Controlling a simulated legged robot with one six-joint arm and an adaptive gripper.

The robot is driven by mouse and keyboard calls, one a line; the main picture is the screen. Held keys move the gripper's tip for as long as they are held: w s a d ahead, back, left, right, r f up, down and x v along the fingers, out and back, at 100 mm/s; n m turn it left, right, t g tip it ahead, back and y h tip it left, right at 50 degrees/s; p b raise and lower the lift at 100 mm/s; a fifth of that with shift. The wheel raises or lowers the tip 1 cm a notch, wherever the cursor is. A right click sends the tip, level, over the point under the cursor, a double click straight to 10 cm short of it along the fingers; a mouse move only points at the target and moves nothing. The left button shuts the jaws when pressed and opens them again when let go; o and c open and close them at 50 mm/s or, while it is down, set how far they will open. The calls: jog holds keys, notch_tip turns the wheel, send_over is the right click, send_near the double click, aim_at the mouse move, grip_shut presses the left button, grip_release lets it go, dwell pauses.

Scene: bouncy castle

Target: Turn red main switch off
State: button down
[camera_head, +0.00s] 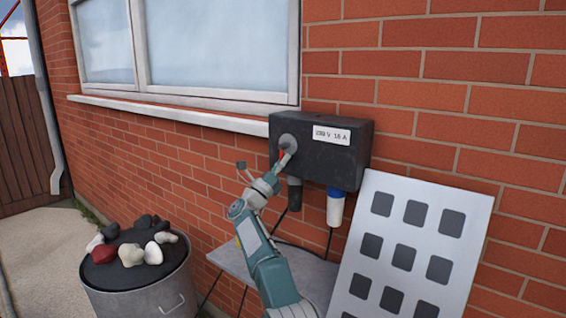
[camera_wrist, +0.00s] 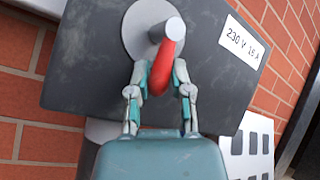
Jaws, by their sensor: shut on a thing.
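The red main switch (camera_wrist: 163,66) is a red lever on a round grey dial with a protruding hub. The dial (camera_head: 288,142) sits on the left part of the front of a dark electrical box (camera_head: 340,158) on the brick wall. In the wrist view the lever hangs downward from the hub, tilted slightly. My gripper (camera_wrist: 160,78) is shut on the lever, with one finger on each side of it. In the head view my gripper (camera_head: 281,160) reaches up to the dial and hides most of the lever.
A dark plug (camera_head: 294,195) and a blue-and-white plug (camera_head: 335,208) hang under the box. A grey table (camera_head: 232,262) stands below. A white panel with dark squares (camera_head: 415,245) leans at the right. A metal bin with stones on top (camera_head: 140,290) stands at the left.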

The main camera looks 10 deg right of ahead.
jog(key=shift+w+a+f, duration=0.1)
jog(key=shift+w+f, duration=0.05)
jog(key=shift+f, duration=0.25)
jog(key=c, duration=0.5)
grip_release()
jog(key=shift+c, duration=0.2)
jog(key=shift+r, duration=0.2)
jog(key=v, duration=1.2)
jog(key=shift+a+f, duration=0.1)
jog(key=shift+a, duration=0.05)
